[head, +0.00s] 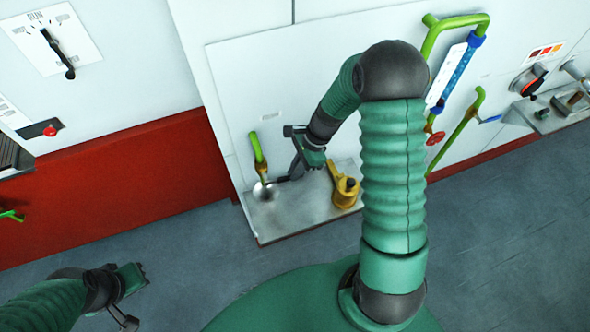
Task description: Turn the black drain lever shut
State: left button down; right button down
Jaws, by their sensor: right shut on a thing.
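The black drain lever (281,180) sticks out to the right from a small valve at the foot of a short green pipe (256,147), over a grey metal tray (288,222). My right gripper (292,177) is at the lever's outer end and shut on it; its jaws hide that end. The lever lies close to level in the picture, tilted slightly up to the right. My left gripper (132,282) is low at the left, over the floor, far from the lever; its jaws do not show clearly.
A yellow fitting (345,188) stands on the tray just right of my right gripper. Green pipes with a red handwheel (436,138) are on the wall farther right. Another black lever (60,55) sits on a white plate at upper left. The grey floor is clear.

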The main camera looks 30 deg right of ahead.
jog(key=shift+r+p, duration=0.5)
jog(key=shift+p, duration=0.25)
jog(key=shift+w+h+p, duration=0.1)
jog(key=shift+h+p, duration=0.2)
jog(key=shift+p, duration=0.05)
jog(key=shift+a+f, duration=0.1)
jog(key=c, duration=1.5)
grip_release()
jog(key=shift+w, duration=0.1)
jog(key=shift+r, duration=0.2)
jog(key=b+v, duration=0.3)
jog(key=v, duration=1.3)
jog(key=shift+w+r, duration=0.15)
jog(key=shift+w, duration=0.05)
